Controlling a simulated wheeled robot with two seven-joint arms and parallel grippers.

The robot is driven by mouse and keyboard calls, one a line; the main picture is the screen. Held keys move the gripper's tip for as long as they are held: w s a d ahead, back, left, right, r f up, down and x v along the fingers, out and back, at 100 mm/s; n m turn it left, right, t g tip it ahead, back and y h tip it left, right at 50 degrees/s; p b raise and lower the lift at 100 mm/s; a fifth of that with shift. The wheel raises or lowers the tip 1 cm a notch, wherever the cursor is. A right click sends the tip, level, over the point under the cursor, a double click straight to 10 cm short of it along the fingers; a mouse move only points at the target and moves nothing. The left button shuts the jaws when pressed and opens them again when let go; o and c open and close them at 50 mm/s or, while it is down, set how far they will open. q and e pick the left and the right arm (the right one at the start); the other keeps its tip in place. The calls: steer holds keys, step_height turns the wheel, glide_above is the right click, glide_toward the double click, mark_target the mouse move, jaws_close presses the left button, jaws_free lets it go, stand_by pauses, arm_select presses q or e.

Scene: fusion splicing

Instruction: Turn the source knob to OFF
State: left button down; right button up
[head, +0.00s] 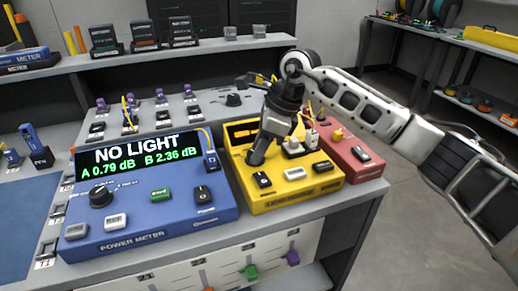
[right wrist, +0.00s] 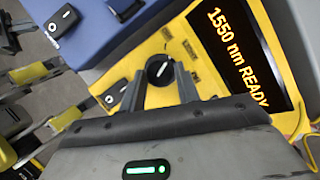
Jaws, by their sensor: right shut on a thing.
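The yellow source box (head: 290,201) stands on the bench, right of the blue power meter. Its black knob (right wrist: 160,70) shows in the right wrist view between my fingers, with a pale pointer line on top. Its screen (right wrist: 240,57) reads "1550 nm READY". My right gripper (head: 256,157) reaches down onto the box from the right and is shut on the knob; the right wrist view shows one finger (right wrist: 158,88) on each side of it. In the head view the gripper hides the knob. My left gripper is out of view.
The blue power meter (head: 150,222) reads "NO LIGHT", A 0.79 dB, B 2.36 dB. A red box (head: 351,158) stands close on the right of the source. A shelf with black holders (head: 104,38) runs behind.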

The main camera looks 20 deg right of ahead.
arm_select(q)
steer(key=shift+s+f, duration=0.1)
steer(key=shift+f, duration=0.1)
arm_select(e)
steer(key=shift+w+r+n+g, duration=0.15)
steer(key=shift+n+g, duration=0.25)
steer(key=shift+n, duration=0.7)
steer(key=shift+w+f+n+g, duration=0.1)
steer(key=shift+n+g, duration=0.3)
steer(key=shift+n, duration=0.7)
steer(key=shift+r, duration=0.1)
steer(key=o, duration=1)
arm_select(q)
steer(key=shift+p, duration=0.35)
arm_select(e)
steer(key=v, duration=1.5)
steer(key=shift+w+d+r, duration=0.1)
steer(key=shift+d+r, duration=0.2)
steer(key=shift+d, duration=0.05)
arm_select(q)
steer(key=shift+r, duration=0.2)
